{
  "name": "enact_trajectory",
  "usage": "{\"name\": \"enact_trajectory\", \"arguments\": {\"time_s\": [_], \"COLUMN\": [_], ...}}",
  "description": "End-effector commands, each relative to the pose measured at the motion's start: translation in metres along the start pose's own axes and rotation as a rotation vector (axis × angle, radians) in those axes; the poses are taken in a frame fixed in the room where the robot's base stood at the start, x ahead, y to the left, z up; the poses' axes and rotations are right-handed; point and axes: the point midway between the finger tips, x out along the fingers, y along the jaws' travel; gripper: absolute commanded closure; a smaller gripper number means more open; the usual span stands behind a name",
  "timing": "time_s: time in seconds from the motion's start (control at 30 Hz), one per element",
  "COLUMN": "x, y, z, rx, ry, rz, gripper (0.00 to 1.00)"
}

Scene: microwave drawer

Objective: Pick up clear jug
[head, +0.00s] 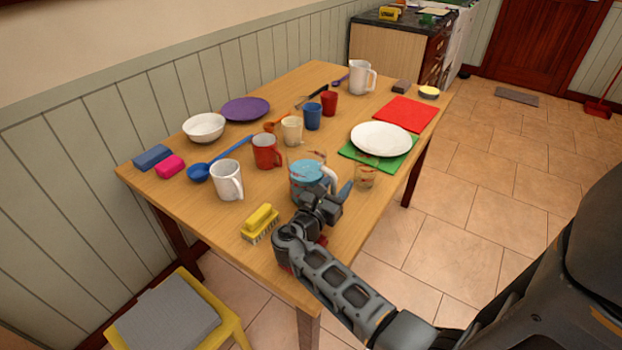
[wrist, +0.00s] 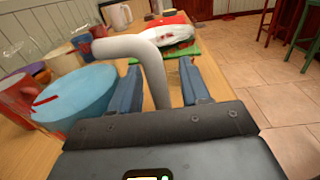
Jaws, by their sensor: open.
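The clear jug (head: 306,187) stands near the table's front edge, with a light blue round top and a pale grey handle (head: 329,178). In the wrist view its blue top (wrist: 75,95) is at the left and its handle (wrist: 130,47) curves into the space between my fingers. My gripper (head: 337,197) is at the jug's handle side. In the wrist view my gripper (wrist: 160,72) is open, with one blue finger on each side of the handle. I cannot tell whether either finger touches it. The jug's lower part is partly hidden by my arm in the head view.
A yellow brush (head: 260,222) lies left of my gripper. A small glass (head: 365,177) stands to its right. A red mug (head: 266,151) and a white mug (head: 227,180) stand left of the jug. A white plate (head: 381,138) lies on a green mat (head: 352,153).

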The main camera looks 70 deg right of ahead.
Motion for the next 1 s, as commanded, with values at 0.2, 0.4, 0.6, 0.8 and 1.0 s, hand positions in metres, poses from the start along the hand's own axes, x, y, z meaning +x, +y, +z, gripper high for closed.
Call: {"name": "enact_trajectory", "arguments": {"time_s": [0.2, 0.4, 0.6, 0.8, 1.0], "x": [0.0013, 0.0012, 0.0011, 0.001, 0.001], "y": [0.0, 0.0, -0.0001, -0.0001, -0.0001], "z": [-0.0001, -0.0001, -0.0001, -0.0001, -0.0001], "rx": [0.0, 0.0, 0.001, 0.0, 0.0], "ry": [0.0, 0.0, 0.0, 0.0, 0.0], "rz": [0.0, 0.0, 0.0, 0.0, 0.0], "gripper": [0.54, 0.71, 0.9, 1.0, 1.0]}}
